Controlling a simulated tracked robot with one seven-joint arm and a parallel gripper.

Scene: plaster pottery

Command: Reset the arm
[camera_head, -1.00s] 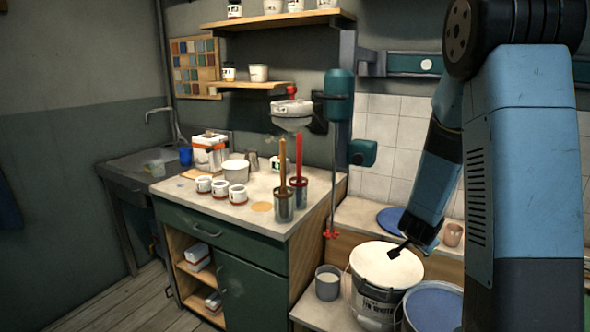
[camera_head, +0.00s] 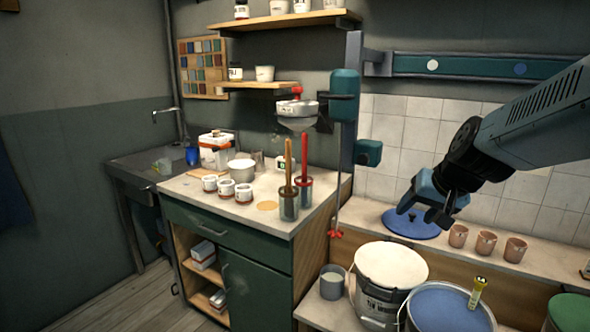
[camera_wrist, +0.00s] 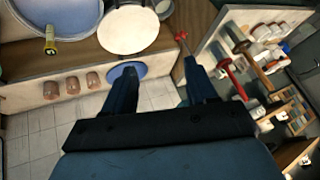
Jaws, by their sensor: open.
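My gripper (camera_head: 428,203) is raised on the right side of the head view, in front of the white-tiled wall and above a blue lid (camera_head: 410,224). Its two dark fingers (camera_wrist: 155,92) are spread apart in the wrist view with nothing between them. Below it stands a bucket (camera_head: 389,290) with a white top, and to the right of that a bucket with blue contents (camera_head: 448,308). In the wrist view the white bucket top (camera_wrist: 128,29) and the blue lid (camera_wrist: 128,70) lie beyond the fingers.
Several clay cups (camera_head: 486,243) stand on the ledge along the tiles. A yellow-labelled tool (camera_head: 477,291) is at the blue bucket's rim. A stand with a vertical rod (camera_head: 339,190) rises left of the gripper. A counter (camera_head: 225,212) holds white pots and two upright handled tools.

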